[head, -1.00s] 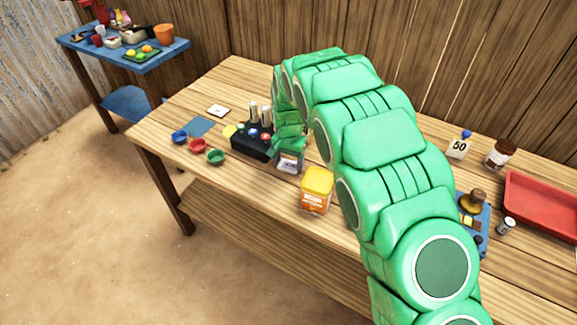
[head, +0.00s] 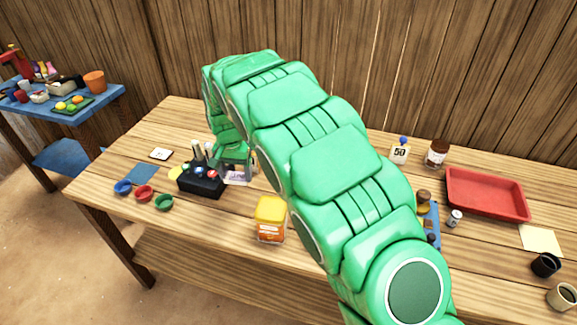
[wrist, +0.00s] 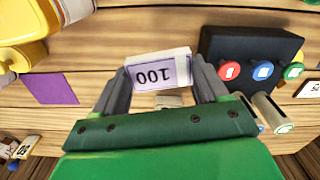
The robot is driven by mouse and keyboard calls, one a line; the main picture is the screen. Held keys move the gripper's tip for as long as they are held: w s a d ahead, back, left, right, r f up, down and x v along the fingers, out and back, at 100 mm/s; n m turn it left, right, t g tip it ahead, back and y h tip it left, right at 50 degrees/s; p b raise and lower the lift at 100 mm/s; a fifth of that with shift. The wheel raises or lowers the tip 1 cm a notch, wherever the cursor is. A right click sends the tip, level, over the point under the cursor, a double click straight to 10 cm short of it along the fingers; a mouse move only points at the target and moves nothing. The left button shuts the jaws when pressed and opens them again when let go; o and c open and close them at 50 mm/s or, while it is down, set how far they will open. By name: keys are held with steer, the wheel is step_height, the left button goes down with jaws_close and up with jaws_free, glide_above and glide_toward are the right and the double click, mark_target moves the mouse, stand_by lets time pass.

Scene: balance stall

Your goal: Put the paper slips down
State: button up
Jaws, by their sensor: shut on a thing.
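My gripper (wrist: 160,82) is shut on the stack, one finger at each end. In the head view, my gripper (head: 236,168) is low over the wooden table (head: 100,190). I cannot tell whether the stack touches the table. A flat purple square (wrist: 52,88) lies left of the stack in the wrist view; my arm seems to hide it in the head view.
The black box (head: 203,184) with coloured knobs stands close left of my gripper. A yellow-lidded jar (head: 270,220) stands nearer the front edge. Small bowls (head: 144,193) and a blue square (head: 140,174) lie left. A "50" card (head: 400,152) and red tray (head: 487,196) are right.

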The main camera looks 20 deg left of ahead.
steer(key=shift+r, duration=0.2)
steer(key=w+d+r+m, duration=0.1)
steer(key=w+d+m, duration=0.35)
steer(key=d, duration=0.75)
steer(key=w+d+m, duration=0.2)
steer(key=w+d, duration=0.5)
steer(key=d, duration=0.4)
steer(key=w+d+r+m, duration=0.1)
steer(key=w+d+m, duration=0.3)
steer(key=d, duration=0.8)
steer(key=s+d+r+m, duration=0.1)
steer(key=s+d+m, duration=0.15)
steer(key=d, duration=1.05)
steer(key=s+d+m, duration=0.1)
steer(key=d+m, duration=0.3)
steer(key=d, duration=0.9)
steer(key=s+d+r+m, duration=0.1)
steer(key=d+m, duration=0.2)
steer(key=d, duration=0.9)
glide_above(481, 198)
steer(key=s, duration=0.1)
step_height(481, 198, down, 9)
steer(key=shift+a, duration=0.1)
steer(key=shift+w+f, duration=0.4)
steer(key=shift+f, duration=1.85)
